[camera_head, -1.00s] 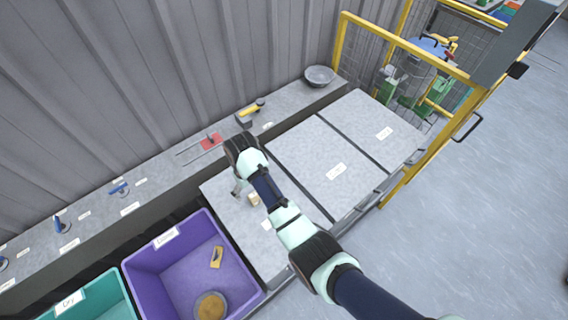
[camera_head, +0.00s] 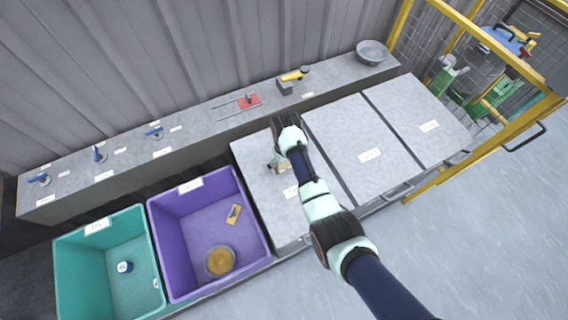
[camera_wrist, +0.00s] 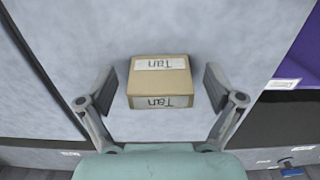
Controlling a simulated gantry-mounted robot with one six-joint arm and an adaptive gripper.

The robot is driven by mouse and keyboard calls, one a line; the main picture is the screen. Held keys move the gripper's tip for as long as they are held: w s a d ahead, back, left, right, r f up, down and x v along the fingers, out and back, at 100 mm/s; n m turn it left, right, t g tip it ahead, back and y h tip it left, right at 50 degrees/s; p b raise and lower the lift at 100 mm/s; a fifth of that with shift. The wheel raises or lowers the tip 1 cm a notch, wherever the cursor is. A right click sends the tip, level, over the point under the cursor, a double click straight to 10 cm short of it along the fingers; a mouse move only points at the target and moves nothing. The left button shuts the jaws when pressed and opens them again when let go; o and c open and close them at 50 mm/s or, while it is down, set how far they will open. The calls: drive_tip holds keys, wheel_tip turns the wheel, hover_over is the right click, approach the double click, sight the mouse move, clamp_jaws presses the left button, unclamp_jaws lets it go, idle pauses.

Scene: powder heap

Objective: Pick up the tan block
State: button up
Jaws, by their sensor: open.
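The tan block (camera_wrist: 159,82) lies on a grey stone slab (camera_wrist: 230,25) in the wrist view, with white labels reading "Tan" on its top and near side. My gripper (camera_wrist: 160,88) is open, with one finger on each side of the block and a gap at both sides. In the head view my gripper (camera_head: 272,164) is low over the left slab, beside the purple bin. The block (camera_head: 284,170) shows only in part there, mostly hidden by my arm.
A teal bin (camera_head: 70,275) is further left. A back ledge (camera_head: 200,125) carries tools and a grey bowl (camera_head: 371,52). Two bare slabs lie to the right.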

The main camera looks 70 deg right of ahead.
drive_tip(key=c, duration=1.1)
wheel_tip(320, 180, up, 20)
drive_tip(key=p, duration=0.8)
drive_tip(key=shift+r, duration=0.1)
drive_tip(key=shift+c, duration=0.2)
